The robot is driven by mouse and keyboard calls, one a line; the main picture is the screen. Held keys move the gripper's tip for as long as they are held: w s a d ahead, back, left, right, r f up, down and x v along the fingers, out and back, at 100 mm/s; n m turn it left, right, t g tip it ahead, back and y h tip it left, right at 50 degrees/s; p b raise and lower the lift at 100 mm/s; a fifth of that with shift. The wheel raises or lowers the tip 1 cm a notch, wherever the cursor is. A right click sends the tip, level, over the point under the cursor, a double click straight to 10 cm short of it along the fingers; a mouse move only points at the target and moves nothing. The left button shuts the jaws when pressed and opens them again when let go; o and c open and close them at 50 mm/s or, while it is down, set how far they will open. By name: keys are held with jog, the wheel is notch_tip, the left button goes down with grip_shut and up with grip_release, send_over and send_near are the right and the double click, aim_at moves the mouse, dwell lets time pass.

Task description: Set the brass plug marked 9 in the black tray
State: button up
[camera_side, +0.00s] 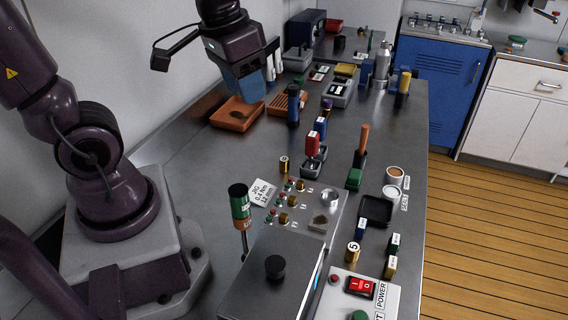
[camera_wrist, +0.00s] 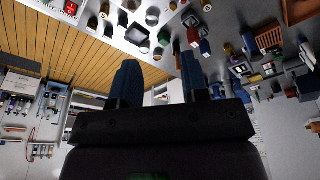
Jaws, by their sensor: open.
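The black tray (camera_side: 377,210) is a small shallow square tray on the right part of the steel bench, and it looks empty. It also shows in the wrist view (camera_wrist: 137,36). A brass plug (camera_side: 353,252) near the front has a mark that reads like 5. Another small brass plug with a dark band (camera_side: 284,164) stands left of the red-handled stamp; its mark is too small to read. I cannot tell which plug carries a 9. My gripper (camera_side: 250,92), with blue fingers, is open and empty, high over the bench's back left, far from the tray.
An orange tray (camera_side: 237,114) lies below my gripper.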

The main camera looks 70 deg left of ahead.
jog(key=w+a+f+n+g, duration=0.2)
jog(key=w+a+f+n, duration=0.1)
jog(key=w+a+f, duration=0.25)
jog(key=n, duration=0.7)
send_over(284, 159)
notch_tip(284, 159, down, 12)
jog(key=shift+g, duration=0.3)
notch_tip(284, 159, down, 13)
jog(key=shift+w+r, duration=0.1)
jog(key=shift+r, duration=0.05)
grip_shut()
jog(key=shift+r, duration=0.1)
